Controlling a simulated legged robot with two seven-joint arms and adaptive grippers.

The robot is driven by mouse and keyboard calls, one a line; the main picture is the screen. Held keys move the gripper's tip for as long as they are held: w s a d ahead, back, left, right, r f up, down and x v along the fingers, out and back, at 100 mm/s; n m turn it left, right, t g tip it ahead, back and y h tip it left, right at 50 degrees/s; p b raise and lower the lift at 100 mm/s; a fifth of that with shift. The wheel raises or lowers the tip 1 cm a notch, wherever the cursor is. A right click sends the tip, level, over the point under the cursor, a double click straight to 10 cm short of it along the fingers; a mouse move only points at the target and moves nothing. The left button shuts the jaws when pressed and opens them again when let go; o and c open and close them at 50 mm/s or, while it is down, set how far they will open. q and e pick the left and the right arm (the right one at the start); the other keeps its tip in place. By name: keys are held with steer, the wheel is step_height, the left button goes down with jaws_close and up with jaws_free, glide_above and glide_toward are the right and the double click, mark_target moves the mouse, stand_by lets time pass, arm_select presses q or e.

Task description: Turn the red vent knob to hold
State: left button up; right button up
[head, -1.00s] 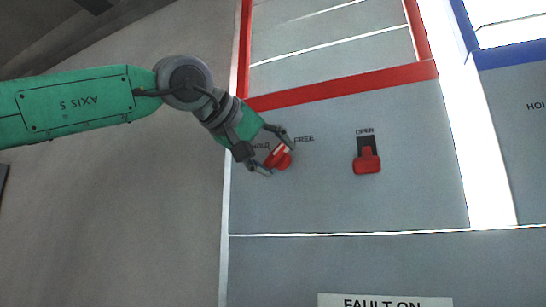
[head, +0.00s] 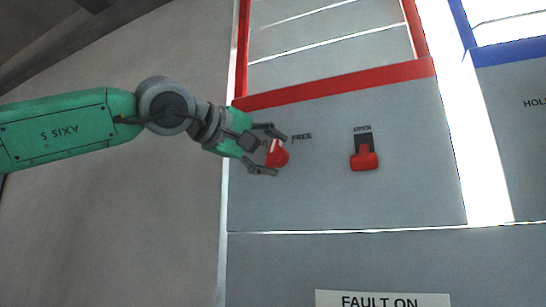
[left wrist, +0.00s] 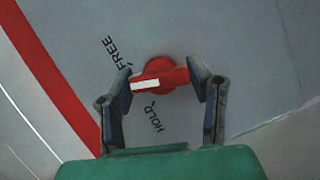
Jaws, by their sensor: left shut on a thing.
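The red vent knob (head: 279,156) is on the grey panel, with the word FREE to its upper right in the head view. The knob also shows in the left wrist view (left wrist: 165,66), where its white mark points left, between the words FREE and HOLD. My left gripper (head: 280,153) is shut on the knob, one finger above and one below it. In the left wrist view the fingers (left wrist: 160,80) sit at the two ends of the knob's bar. The word HOLD is mostly hidden behind the gripper in the head view. My right gripper is not in view.
A red switch (head: 364,160) under the word OPEN is on the same panel to the right of the knob. A red frame edge (head: 335,86) runs above. A FAULT ON label (head: 382,299) is below. The panel between knob and switch is clear.

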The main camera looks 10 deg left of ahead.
arm_select(q)
steer(key=shift+f+n+t+b, duration=0.3)
steer(key=shift+f+n+b, duration=0.1)
steer(key=shift+n, duration=0.4)
steer(key=shift+f+n+h+b, duration=0.1)
steer(key=shift+n+h+b, duration=0.3)
steer(key=shift+n+b, duration=0.4)
steer(key=n+t+b, duration=0.1)
steer(key=n+b, duration=0.1)
steer(key=n+t+b, duration=0.1)
steer(key=n+b, duration=0.1)
steer(key=b, duration=0.1)
steer(key=n+t+b, duration=0.1)
steer(key=n+b, duration=0.2)
steer(key=shift+w+d+f, duration=0.1)
steer(key=shift+d+f, duration=0.1)
steer(key=shift+f, duration=0.1)
steer(key=n+t+b, duration=0.1)
steer(key=n+b, duration=0.1)
steer(key=shift+r+b, duration=0.1)
steer(key=shift+b, duration=0.25)
steer(key=shift+r+n, duration=0.1)
steer(key=shift+n, duration=0.3)
steer(key=o, duration=1.2)
steer(key=shift+a+r, duration=0.1)
steer(key=shift+c, duration=0.2)
